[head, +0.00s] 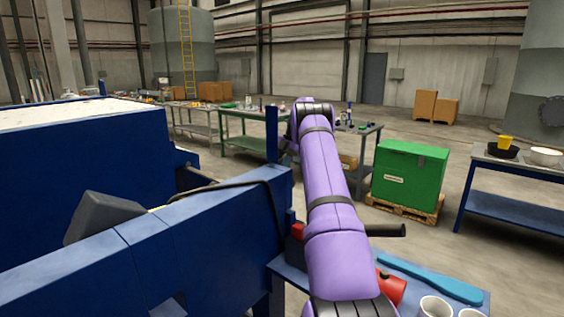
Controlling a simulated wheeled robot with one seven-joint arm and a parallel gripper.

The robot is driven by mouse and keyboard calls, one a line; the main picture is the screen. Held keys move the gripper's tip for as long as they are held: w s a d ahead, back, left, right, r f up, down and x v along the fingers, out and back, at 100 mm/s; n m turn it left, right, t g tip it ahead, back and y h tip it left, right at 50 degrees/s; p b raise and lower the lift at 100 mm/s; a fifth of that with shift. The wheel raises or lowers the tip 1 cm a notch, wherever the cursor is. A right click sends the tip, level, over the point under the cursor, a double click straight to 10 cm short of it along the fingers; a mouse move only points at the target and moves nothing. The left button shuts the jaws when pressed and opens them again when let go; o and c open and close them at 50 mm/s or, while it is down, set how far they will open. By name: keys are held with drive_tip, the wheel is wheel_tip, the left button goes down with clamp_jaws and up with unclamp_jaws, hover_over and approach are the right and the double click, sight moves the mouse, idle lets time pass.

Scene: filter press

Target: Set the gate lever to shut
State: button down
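My purple arm reaches forward from the bottom middle, over the right end of the blue press frame (200,225). Its far end bends down behind the forearm, and my gripper cannot be made out there. A black bar handle (388,230) sticks out to the right from behind my arm, roughly level. A small red part (297,231) shows on the left side of my arm, at about the same height. They may belong to the gate lever, but my arm hides the middle. A blue upright post (271,135) stands beyond the frame's end. No shut or open marking is readable.
A green crate (410,176) stands on a pallet. A side table (510,205) is at right. Floor between them is clear.

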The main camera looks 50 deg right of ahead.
drive_tip(key=a+r+h, duration=0.2)
drive_tip(key=r+h, duration=0.1)
drive_tip(key=r, duration=0.5)
drive_tip(key=a+r+h, duration=0.2)
drive_tip(key=a+r, duration=0.1)
drive_tip(key=r, duration=0.4)
drive_tip(key=shift+a+r+n+h, duration=0.15)
drive_tip(key=shift+r+n+h, duration=0.15)
drive_tip(key=shift+r+h, duration=0.1)
drive_tip(key=c, duration=0.7)
unclamp_jaws()
drive_tip(key=shift+f, duration=0.1)
drive_tip(key=shift+c, duration=0.2)
drive_tip(key=v, duration=1.1)
drive_tip(key=shift+w, duration=0.1)
drive_tip(key=shift+c, duration=0.4)
